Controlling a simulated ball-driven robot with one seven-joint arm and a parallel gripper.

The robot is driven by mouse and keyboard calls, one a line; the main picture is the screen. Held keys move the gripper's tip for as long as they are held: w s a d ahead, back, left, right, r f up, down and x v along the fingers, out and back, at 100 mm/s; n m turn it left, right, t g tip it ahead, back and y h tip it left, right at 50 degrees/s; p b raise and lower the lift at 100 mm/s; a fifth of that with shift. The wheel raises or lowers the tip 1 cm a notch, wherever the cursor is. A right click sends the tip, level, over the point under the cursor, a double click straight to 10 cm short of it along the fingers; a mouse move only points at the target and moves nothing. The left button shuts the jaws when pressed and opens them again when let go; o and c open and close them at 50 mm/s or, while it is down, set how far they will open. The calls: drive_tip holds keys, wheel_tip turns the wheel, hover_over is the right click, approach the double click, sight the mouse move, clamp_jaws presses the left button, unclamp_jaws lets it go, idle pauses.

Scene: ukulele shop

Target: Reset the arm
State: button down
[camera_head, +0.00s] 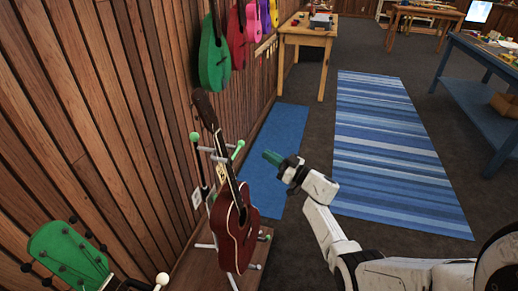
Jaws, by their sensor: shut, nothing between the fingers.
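My arm reaches in from the lower right in the head view and bends up at its white links. My gripper (271,158) is at its end, with green fingertips pointing left. It is shut and empty, held in the air over the blue mat. A dark red ukulele (238,228) stands upright on a stand to the left of my gripper. A gap shows between the gripper and the ukulele's neck in the picture.
A wood-plank wall (95,120) runs along the left, with colored ukuleles (214,55) hanging on it. A green headstock (68,258) is at lower left. A striped rug (385,150) lies on open floor. A wooden table (308,32) and a blue table (470,62) stand farther back.

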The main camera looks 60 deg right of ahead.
drive_tip(key=shift+s+f, duration=0.15)
drive_tip(key=shift+s, duration=0.65)
drive_tip(key=shift+s+f, duration=0.15)
drive_tip(key=shift+s, duration=0.65)
drive_tip(key=s+a+f+m+g+h+p, duration=0.25)
drive_tip(key=a+g, duration=0.35)
drive_tip(key=a, duration=0.3)
drive_tip(key=s+a+f+m+g+h+p, duration=0.25)
drive_tip(key=a+g, duration=0.35)
drive_tip(key=a, duration=0.3)
drive_tip(key=s+a+r+n+g+y, duration=0.1)
drive_tip(key=s+a+n+g+y, duration=0.3)
drive_tip(key=s+a, duration=1.2)
drive_tip(key=s+g+y, duration=0.1)
drive_tip(key=g, duration=0.2)
drive_tip(key=shift+s+r+n, duration=0.15)
drive_tip(key=shift+n, duration=0.25)
